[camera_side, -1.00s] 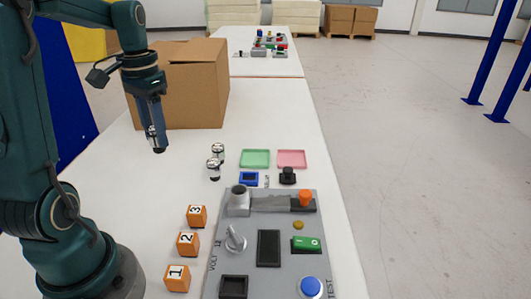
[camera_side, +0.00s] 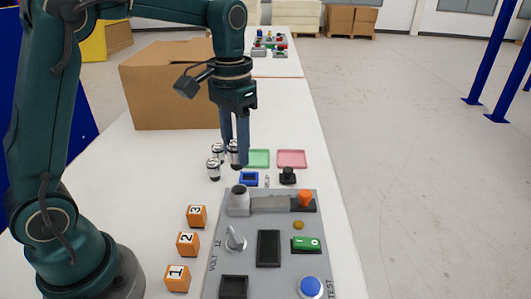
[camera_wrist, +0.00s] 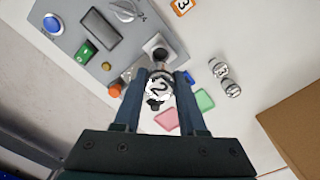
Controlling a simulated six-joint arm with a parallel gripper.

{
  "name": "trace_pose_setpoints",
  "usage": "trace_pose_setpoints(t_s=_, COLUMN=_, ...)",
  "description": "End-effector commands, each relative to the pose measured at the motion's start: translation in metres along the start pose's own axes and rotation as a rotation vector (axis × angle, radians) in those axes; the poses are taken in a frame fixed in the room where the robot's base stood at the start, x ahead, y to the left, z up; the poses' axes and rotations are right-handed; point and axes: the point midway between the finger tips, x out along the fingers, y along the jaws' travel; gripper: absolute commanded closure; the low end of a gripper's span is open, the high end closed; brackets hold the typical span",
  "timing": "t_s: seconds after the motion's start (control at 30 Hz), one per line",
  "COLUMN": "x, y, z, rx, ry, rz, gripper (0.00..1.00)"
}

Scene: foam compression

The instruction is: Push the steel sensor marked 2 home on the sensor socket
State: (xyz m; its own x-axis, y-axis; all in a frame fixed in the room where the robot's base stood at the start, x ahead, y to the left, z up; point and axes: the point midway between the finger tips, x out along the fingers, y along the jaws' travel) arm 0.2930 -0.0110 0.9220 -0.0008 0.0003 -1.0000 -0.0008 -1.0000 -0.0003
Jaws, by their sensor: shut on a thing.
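My gripper (camera_side: 235,150) is shut on the steel sensor marked 2 (camera_side: 234,155) and holds it in the air behind the panel. The sensor is apart from this cup in the side view.
Two other steel sensors (camera_side: 213,170) stand left of my gripper. Orange numbered cubes (camera_side: 187,244) line the panel's left side. A cardboard box (camera_side: 165,90) stands behind.

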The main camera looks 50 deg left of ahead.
Motion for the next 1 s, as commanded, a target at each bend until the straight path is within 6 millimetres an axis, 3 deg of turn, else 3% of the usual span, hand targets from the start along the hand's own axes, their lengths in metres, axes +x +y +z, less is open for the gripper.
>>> trace_pose_setpoints(t_s=0.5, x=0.043, y=-0.001, z=0.000, rx=-0.001, ry=0.000, rz=0.000, gripper=1.00)
trace_pose_setpoints(t_s=1.0, x=0.049, y=-0.001, z=0.000, rx=-0.001, ry=0.001, rz=0.000, gripper=1.00)
